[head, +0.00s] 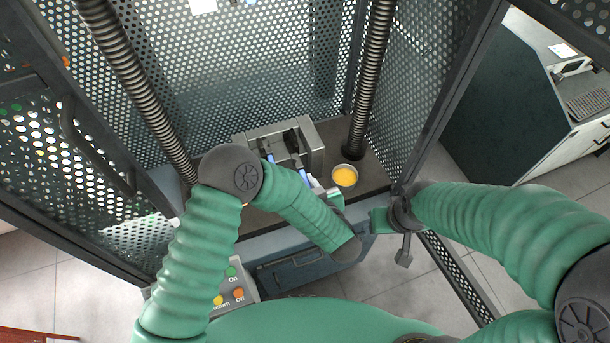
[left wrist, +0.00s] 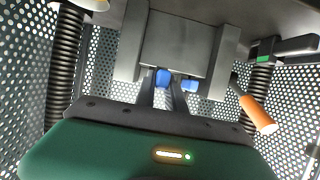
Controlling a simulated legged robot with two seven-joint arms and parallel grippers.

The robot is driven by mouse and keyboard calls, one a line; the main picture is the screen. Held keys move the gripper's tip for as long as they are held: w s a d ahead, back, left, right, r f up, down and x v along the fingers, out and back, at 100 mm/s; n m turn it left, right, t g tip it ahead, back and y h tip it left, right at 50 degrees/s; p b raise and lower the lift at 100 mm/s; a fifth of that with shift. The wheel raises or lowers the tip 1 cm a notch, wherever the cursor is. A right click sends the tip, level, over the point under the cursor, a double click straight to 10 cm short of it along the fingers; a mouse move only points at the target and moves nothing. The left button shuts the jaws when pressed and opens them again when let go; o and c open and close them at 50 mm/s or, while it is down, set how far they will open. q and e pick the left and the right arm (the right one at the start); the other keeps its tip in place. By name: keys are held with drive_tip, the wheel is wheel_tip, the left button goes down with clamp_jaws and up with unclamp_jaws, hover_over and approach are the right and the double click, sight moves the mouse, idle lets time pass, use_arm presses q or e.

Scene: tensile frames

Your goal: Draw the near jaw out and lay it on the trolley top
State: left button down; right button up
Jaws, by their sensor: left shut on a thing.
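The grey grip head (head: 309,135) stands at the back of the frame's deck, with dark jaw parts (head: 291,141) in its opening. My left gripper (head: 284,170) reaches into its front from the near side, blue-tipped fingers at the opening. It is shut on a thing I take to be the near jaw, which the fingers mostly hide. In the left wrist view the blue fingertips (left wrist: 176,81) are close together at the lower edge of the grey block (left wrist: 178,45). My right gripper (head: 403,240) hangs outside the frame; its fingers are unclear. I cannot make out the trolley top.
Screw columns (head: 368,75) and perforated guards (head: 430,60) enclose the space. A button box (head: 232,288) is in front. An orange handle (left wrist: 258,115) sticks out beside the grip head.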

use_arm(q)
drive_tip(key=shift+s+d, duration=0.15)
drive_tip(key=shift+s, duration=0.4)
drive_tip(key=shift+r, duration=0.1)
drive_tip(key=shift+s+d+r+p, duration=0.15)
drive_tip(key=shift+s+r+p, duration=0.15)
drive_tip(key=shift+r+p, duration=0.5)
drive_tip(key=shift+s+d+r+p, duration=0.15)
drive_tip(key=shift+s+r+p, duration=0.5)
drive_tip(key=shift+p, duration=0.2)
